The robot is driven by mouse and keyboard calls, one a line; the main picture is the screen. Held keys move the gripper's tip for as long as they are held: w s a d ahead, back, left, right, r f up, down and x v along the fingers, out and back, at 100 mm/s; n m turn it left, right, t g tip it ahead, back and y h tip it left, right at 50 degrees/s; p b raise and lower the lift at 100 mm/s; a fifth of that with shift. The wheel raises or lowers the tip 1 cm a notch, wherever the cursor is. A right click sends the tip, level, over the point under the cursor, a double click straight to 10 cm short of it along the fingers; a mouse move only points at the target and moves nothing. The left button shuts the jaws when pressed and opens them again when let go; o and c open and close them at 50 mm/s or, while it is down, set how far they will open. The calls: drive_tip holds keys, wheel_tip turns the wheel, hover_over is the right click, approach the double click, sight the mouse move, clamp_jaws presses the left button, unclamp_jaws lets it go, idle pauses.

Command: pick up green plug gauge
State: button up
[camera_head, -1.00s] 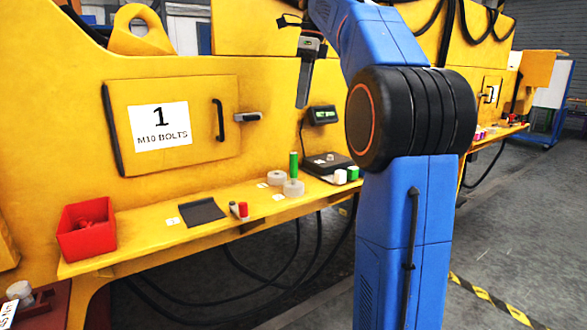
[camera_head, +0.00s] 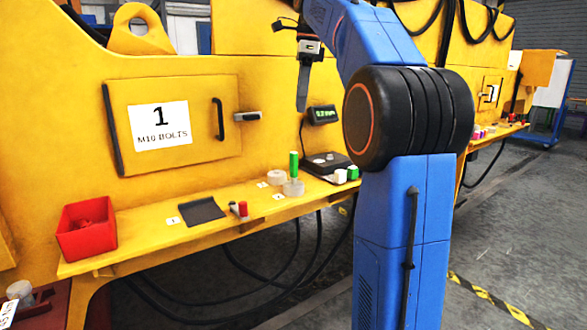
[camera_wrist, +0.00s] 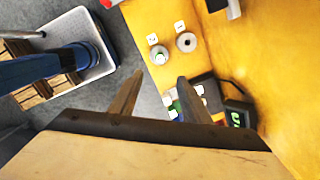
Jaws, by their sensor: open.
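The green plug gauge (camera_head: 293,165) is a slim green cylinder standing upright in a pale grey ring (camera_head: 294,188) on the yellow shelf. In the wrist view a ring (camera_wrist: 159,54) with a greenish centre lies beyond the fingertips, seen from above; the plug itself is small there. My gripper (camera_wrist: 161,75) is open and empty, its two fingers apart above the shelf. In the head view my gripper (camera_head: 303,105) hangs above the plug gauge, clear of it. Whether the fingers are centred over the plug is hard to tell.
A second pale ring (camera_head: 275,177) sits beside it. A black scale (camera_head: 325,164) with display (camera_head: 322,115), and white and green pieces (camera_head: 346,174) are to the right. A dark mat (camera_head: 203,211), red-topped piece (camera_head: 243,209) and red bin (camera_head: 86,229) are left.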

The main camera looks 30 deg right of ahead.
sight(295, 153)
drive_tip(key=f+n, duration=0.2)
drive_tip(key=f, duration=0.3)
drive_tip(key=a+f+n, duration=0.1)
drive_tip(key=f+n, duration=0.2)
drive_tip(key=f, duration=0.2)
drive_tip(key=w+f+n+g+h, duration=0.1)
drive_tip(key=f+n, duration=0.2)
drive_tip(key=f, duration=0.2)
drive_tip(key=shift+a, duration=0.15)
drive_tip(key=shift+w+a+f, duration=0.1)
drive_tip(key=shift+f, duration=1.25)
drive_tip(key=shift+w+a+f, duration=0.1)
drive_tip(key=shift+f, duration=1.2)
clamp_jaws()
